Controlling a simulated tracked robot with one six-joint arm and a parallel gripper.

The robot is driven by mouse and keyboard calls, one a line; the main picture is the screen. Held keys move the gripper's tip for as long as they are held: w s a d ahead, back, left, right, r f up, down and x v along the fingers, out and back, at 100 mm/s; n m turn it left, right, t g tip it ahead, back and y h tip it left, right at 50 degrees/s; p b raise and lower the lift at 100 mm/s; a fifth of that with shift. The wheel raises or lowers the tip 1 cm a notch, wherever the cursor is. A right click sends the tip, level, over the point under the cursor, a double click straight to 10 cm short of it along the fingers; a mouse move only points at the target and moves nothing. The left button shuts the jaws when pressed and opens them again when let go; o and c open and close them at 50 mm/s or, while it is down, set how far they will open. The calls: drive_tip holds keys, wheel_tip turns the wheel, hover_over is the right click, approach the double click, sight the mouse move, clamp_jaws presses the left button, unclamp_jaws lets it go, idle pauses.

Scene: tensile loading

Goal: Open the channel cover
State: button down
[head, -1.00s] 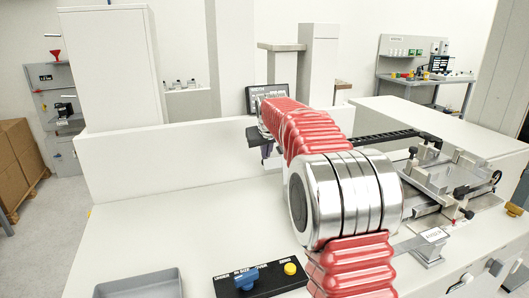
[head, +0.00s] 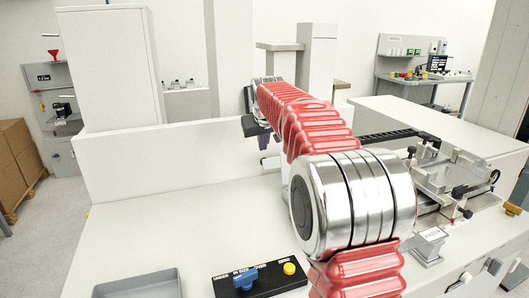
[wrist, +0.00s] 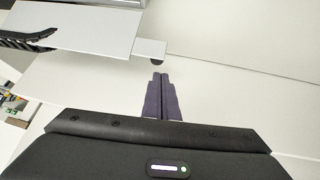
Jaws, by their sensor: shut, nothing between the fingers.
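My gripper (wrist: 160,77) has its two dark purple fingers together and empty in the wrist view. In the head view my gripper (head: 262,144) hangs beyond the red-sleeved arm, above the back of the white bench. A flat white panel (wrist: 85,30) with a small tab (wrist: 150,48) and a dark round knob (wrist: 157,62) lies just ahead of the fingertips in the wrist view. The fingers appear apart from the knob. I cannot tell for sure whether this panel is the channel cover. In the head view my arm hides most of that area.
A black cable chain (head: 390,138) and a metal fixture (head: 450,180) with clamps and knobs stand on the right. A control box (head: 260,280) and a grey tray (head: 138,285) sit at the front. The bench's left part (head: 170,220) is clear.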

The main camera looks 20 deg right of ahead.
wheel_tip(320, 180, up, 7)
drive_tip(key=s+a, duration=0.1)
drive_tip(key=s, duration=0.1)
drive_tip(key=shift+s+f, duration=0.15)
drive_tip(key=shift+s, duration=0.15)
drive_tip(key=s+a+f+g, duration=0.2)
drive_tip(key=s+f, duration=0.5)
drive_tip(key=f, duration=0.2)
drive_tip(key=s+a+f, duration=0.3)
drive_tip(key=s, duration=0.9)
drive_tip(key=s+a+f+y, duration=0.1)
drive_tip(key=s+a+f, duration=0.1)
drive_tip(key=s, duration=0.9)
drive_tip(key=s+a+f+y, duration=0.1)
drive_tip(key=s+a+f, duration=0.2)
drive_tip(key=s, duration=0.9)
drive_tip(key=shift+s+a+f+n, duration=0.3)
drive_tip(key=shift+a, duration=0.65)
drive_tip(key=shift+s, duration=0.15)
